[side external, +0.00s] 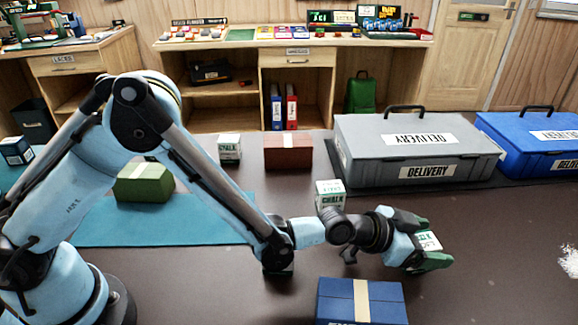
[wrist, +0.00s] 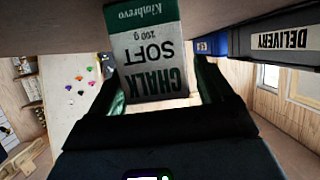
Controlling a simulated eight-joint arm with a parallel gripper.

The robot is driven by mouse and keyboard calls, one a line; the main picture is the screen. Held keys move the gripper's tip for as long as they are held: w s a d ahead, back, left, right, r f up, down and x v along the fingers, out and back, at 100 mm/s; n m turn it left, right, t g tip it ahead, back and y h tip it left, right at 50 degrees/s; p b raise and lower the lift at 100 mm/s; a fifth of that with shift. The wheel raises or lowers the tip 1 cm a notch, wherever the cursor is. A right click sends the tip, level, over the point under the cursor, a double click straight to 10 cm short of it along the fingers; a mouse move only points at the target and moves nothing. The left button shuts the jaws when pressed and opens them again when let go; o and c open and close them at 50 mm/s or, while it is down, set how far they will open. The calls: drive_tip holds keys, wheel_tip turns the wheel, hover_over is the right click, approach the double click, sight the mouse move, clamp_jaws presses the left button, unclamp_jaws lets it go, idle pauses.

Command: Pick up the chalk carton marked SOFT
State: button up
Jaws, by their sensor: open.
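The chalk carton marked SOFT (wrist: 148,52) is white and green and appears upside down in the wrist view, with its label facing the camera. In the side view the white and green carton (side external: 430,240) stands at my gripper (side external: 432,243), partly hidden by the green fingers. My gripper is open, with one finger on each side of the carton. In the wrist view the carton sits between the fingers of my gripper (wrist: 162,85), nearer the left one. I cannot tell whether a finger touches it.
Other chalk cartons stand behind my wrist (side external: 328,195) and farther back (side external: 229,148). A blue box (side external: 335,300) is at the front. A grey DELIVERY case (side external: 360,165) and a blue case (side external: 500,135) stand behind. Dark table to the right is mostly clear, with white powder (side external: 568,262).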

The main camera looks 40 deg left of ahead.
drive_tip(key=shift+w+d+f, duration=0.2)
drive_tip(key=shift+w+d, duration=0.1)
drive_tip(key=shift+w, duration=0.05)
drive_tip(key=c, duration=1.1)
drive_tip(key=shift+r, duration=0.15)
